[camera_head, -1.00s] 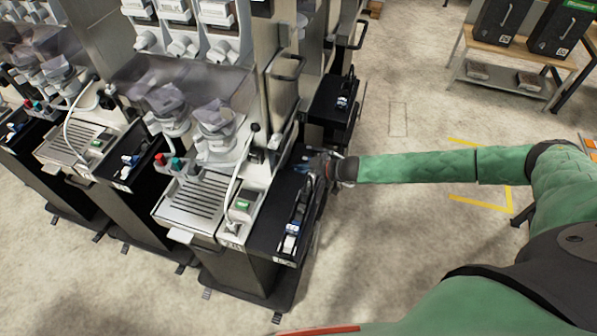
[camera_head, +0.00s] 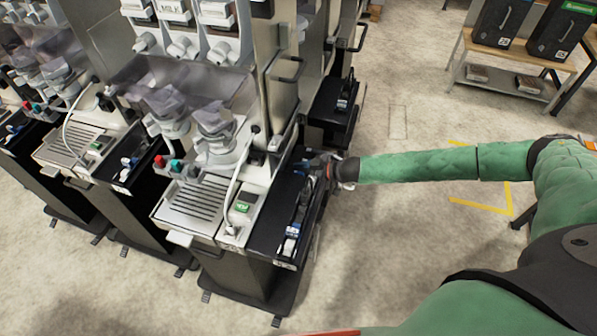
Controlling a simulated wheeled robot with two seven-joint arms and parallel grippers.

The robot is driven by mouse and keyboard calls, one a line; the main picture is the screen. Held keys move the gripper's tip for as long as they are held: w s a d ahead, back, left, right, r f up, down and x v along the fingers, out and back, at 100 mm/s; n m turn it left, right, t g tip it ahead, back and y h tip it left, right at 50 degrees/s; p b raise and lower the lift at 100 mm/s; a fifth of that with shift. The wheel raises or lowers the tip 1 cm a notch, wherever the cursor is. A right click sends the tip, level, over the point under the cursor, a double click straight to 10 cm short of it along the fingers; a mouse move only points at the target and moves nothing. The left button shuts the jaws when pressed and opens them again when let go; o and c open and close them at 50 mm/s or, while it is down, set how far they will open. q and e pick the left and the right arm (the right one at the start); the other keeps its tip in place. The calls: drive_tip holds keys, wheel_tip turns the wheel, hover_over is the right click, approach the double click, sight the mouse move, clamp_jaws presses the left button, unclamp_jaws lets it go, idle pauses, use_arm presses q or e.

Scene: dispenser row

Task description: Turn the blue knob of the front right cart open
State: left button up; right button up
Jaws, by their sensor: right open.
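The front right cart (camera_head: 248,278) stands at the end of the dispenser row. Its narrow black side shelf (camera_head: 268,238) carries a slim black and white fitting with a blue part (camera_head: 293,230) at its front end. A small blue piece, seemingly the blue knob (camera_head: 302,166), shows at the back of this shelf. My right gripper (camera_head: 318,167) reaches in from the right and is open beside this blue piece. The picture is too small to tell whether the fingers touch it or surround it. My left gripper is out of view.
Red and teal knobs (camera_head: 175,165) and a drip tray (camera_head: 197,203) are on the same cart. A tall steel panel with a handle (camera_head: 287,70) rises behind the shelf. Another cart (camera_head: 333,105) stands farther back. Floor to the right is clear up to a wooden table (camera_head: 520,62).

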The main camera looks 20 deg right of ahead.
sight(301, 172)
drive_tip(key=shift+s+d, duration=0.15)
drive_tip(key=shift+d, duration=0.05)
drive_tip(key=b+v, duration=0.2)
drive_tip(key=v, duration=0.4)
drive_tip(key=shift+b, duration=0.35)
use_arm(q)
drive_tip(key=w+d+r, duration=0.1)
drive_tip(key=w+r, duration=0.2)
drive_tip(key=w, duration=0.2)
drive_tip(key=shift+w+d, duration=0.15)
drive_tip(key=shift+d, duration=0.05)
use_arm(e)
drive_tip(key=shift+s+d+r, duration=0.35)
drive_tip(key=shift+d, duration=0.15)
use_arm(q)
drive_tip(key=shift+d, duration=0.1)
